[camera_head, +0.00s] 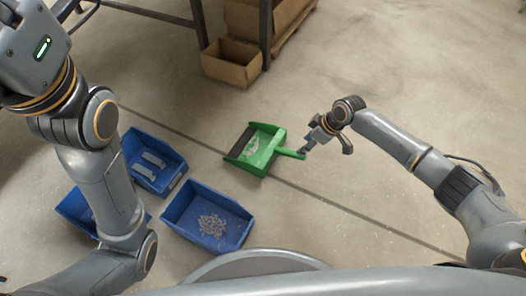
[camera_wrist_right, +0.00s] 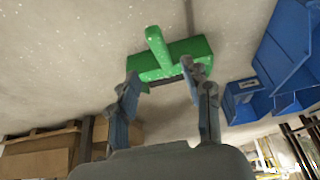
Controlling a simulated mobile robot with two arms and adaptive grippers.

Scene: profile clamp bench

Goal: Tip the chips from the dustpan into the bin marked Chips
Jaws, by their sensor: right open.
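The green dustpan (camera_head: 270,158) lies on the floor in the middle of the head view, with pale chips (camera_head: 252,145) in its pan. Its handle (camera_head: 291,153) points right, toward my right gripper (camera_head: 325,147). That gripper is open, close to the handle end; contact is unclear. In the right wrist view, the dustpan (camera_wrist_right: 190,50) shows beyond the spread fingers of this gripper (camera_wrist_right: 161,72). A blue bin (camera_head: 233,236) holding small grey bits stands left of and nearer than the dustpan. I cannot read any bin's marking. My left gripper is out of view.
Another blue bin (camera_head: 178,176) holds pale, long pieces. A third blue bin (camera_head: 72,208) is partly hidden behind my left arm. A cardboard box (camera_head: 232,68) stands by a dark table leg (camera_head: 266,35) at the back.

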